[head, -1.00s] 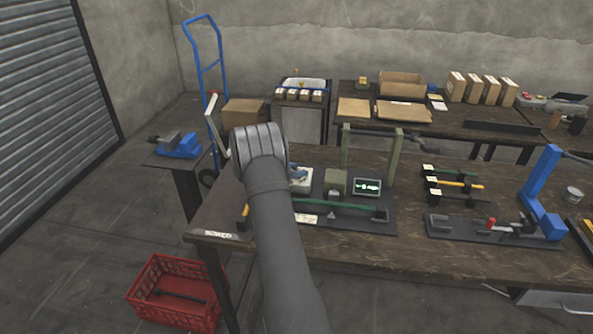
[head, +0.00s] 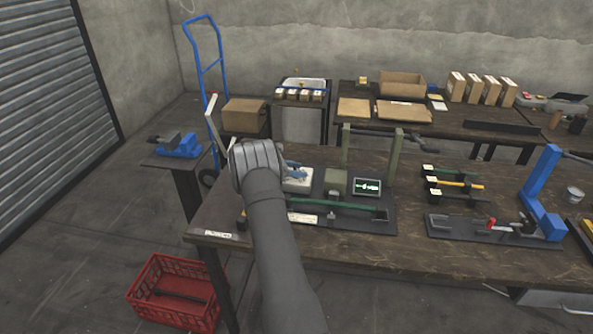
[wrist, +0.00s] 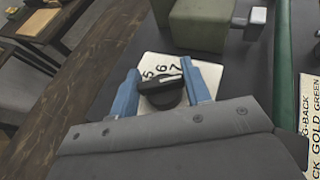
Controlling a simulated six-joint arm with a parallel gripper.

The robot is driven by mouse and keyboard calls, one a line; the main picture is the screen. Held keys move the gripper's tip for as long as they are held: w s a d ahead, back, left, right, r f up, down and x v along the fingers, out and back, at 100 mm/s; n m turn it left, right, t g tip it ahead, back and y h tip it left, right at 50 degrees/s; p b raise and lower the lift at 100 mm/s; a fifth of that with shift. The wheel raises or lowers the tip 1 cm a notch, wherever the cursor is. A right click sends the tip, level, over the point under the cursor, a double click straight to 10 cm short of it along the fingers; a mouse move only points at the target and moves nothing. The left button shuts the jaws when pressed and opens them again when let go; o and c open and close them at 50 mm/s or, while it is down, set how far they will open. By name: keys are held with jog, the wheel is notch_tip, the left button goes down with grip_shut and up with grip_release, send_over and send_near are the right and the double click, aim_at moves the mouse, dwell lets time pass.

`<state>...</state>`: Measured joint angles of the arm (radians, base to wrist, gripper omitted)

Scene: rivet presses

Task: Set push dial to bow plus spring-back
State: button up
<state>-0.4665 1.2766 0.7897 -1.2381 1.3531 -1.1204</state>
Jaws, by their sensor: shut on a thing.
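The push dial (wrist: 149,68) is a white plate with black numbers; 5, 6 and 7 show in the wrist view. Its black knob (wrist: 164,88) sits between the blue fingers of my gripper (wrist: 163,92), which is shut on it. Part of the plate is hidden by the knob and gripper. In the head view the dial plate (head: 297,186) lies on the press base, under the gripper (head: 294,171). A small screen (head: 367,187) with a green trace stands to the right. A long green bar (head: 350,206) lies along the front of the base.
A printed card (wrist: 312,120) is at the wrist view's right edge, partly cut off. A green block (wrist: 200,25) stands beyond the dial. Several bars rest on a rack (head: 434,183) to the right, near a blue lever press (head: 541,190). A red crate (head: 178,292) is on the floor.

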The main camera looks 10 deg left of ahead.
jog(key=o, duration=1)
jog(key=shift+a, duration=0.1)
jog(key=v, duration=1.7)
jog(key=shift+r, duration=0.1)
jog(key=x, duration=1.7)
